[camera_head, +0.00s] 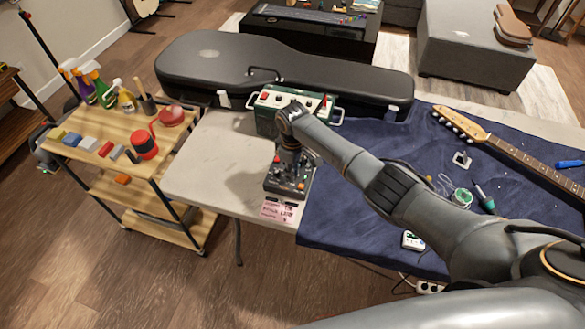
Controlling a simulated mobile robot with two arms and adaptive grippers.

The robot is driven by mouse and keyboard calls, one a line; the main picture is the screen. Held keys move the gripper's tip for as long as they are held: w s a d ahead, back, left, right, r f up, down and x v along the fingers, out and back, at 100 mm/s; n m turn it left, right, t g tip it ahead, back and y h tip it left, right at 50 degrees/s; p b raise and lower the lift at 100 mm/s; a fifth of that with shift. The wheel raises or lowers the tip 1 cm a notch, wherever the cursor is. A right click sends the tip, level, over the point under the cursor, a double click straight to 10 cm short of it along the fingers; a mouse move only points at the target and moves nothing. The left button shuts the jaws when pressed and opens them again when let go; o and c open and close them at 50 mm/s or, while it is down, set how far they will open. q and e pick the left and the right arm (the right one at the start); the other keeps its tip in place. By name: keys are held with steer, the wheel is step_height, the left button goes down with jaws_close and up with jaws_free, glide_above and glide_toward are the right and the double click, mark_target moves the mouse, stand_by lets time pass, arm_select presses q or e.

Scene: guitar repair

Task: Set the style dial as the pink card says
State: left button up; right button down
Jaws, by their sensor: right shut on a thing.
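A dark control box (274,191) with small knobs and red and orange lights sits near the front edge of the table, left of the blue mat. The pink card (280,211) lies just in front of it, with print too small to read surely. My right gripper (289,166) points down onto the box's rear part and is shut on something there. The style dial is hidden under the fingers, so its setting does not show. My left gripper is out of view.
A green amplifier-like box (266,112) stands behind the control box, before a black guitar case (200,68). A guitar neck (530,160) and small tools lie on the blue mat (340,220). A wooden cart (85,160) with bottles stands left. The table's left part (212,165) is clear.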

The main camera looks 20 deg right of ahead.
steer(key=shift+m, duration=0.3)
steer(key=shift+r, duration=0.1)
steer(key=c, duration=1.6)
jaws_free()
steer(key=shift+o, duration=0.2)
step_height(320, 180, up, 12)
